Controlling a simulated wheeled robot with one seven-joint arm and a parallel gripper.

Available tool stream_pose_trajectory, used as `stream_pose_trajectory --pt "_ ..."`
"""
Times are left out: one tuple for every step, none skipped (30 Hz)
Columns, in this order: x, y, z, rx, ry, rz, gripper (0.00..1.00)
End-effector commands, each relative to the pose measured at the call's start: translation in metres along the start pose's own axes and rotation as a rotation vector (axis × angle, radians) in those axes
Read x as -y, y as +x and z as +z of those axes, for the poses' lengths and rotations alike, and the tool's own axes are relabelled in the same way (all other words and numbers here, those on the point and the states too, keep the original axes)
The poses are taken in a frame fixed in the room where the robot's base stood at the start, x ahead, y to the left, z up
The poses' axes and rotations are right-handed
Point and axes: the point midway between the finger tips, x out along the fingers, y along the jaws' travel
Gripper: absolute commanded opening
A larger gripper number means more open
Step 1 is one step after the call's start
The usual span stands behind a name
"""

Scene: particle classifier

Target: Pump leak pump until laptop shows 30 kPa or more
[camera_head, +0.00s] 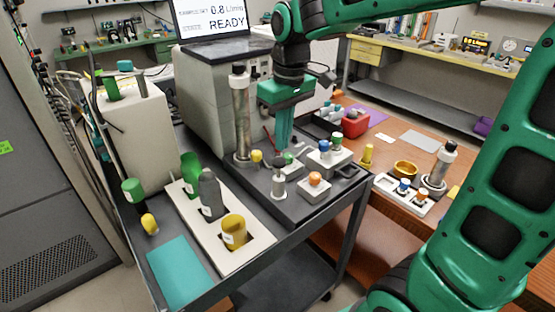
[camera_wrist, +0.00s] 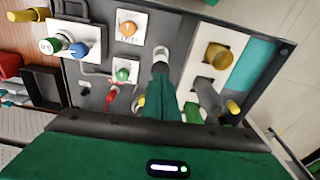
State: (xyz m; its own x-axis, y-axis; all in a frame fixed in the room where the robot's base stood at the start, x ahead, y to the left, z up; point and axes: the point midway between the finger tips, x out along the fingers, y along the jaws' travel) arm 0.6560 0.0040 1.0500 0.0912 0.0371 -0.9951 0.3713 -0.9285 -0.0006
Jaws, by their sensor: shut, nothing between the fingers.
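My gripper (camera_head: 283,146) points down over the dark cart top, its green fingers shut with nothing between them. In the wrist view the fingers (camera_wrist: 163,75) reach up the middle of the picture. A small upright metal cylinder with a dark cap (camera_head: 279,178) stands just in front of the fingertips in the head view; it looks like the leak pump. The laptop (camera_head: 213,20) reads 0.8 L/min and READY; no kPa figure is readable.
An orange-knob block (camera_head: 315,184) and a blue-and-green-knob block (camera_head: 328,158) stand to the right. A tall metal cylinder (camera_head: 241,115) rises left of my gripper. A white tray (camera_head: 215,230) holds green, grey and yellow containers. A teal mat (camera_head: 180,272) lies at front left.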

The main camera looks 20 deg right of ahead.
Motion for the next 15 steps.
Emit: stream_pose_trajectory --pt "0.0 0.006 0.001 0.003 0.0 -0.001 0.0" --pt "0.0 0.009 0.001 0.002 0.0 0.0 0.0" --pt "0.0 0.013 0.001 0.001 0.0 0.0 0.0" --pt "0.0 0.016 0.001 0.002 0.0 0.0 0.0" --pt "0.0 0.019 0.001 0.002 0.0 0.0 0.0" --pt "0.0 0.022 0.001 0.002 0.0 0.0 0.0" --pt "0.0 0.025 0.001 0.002 0.0 0.0 0.0" --pt "0.0 0.026 0.0 0.001 0.0 0.0 0.0" --pt "0.0 0.028 0.0 0.001 0.0 0.0 0.0" --pt "0.0 0.029 0.0 0.001 0.0 0.0 0.0" --pt "0.0 0.03 0.0 0.001 0.0 0.0 0.0" --pt "0.0 0.031 0.0 0.001 0.0 0.0 0.0" --pt "0.0 0.032 0.0 0.0 0.0 0.0 0.0" --pt "0.0 0.032 0.0 0.0 0.0 0.0 0.0" --pt "0.0 0.032 0.0 0.0 0.0 0.0 0.0"
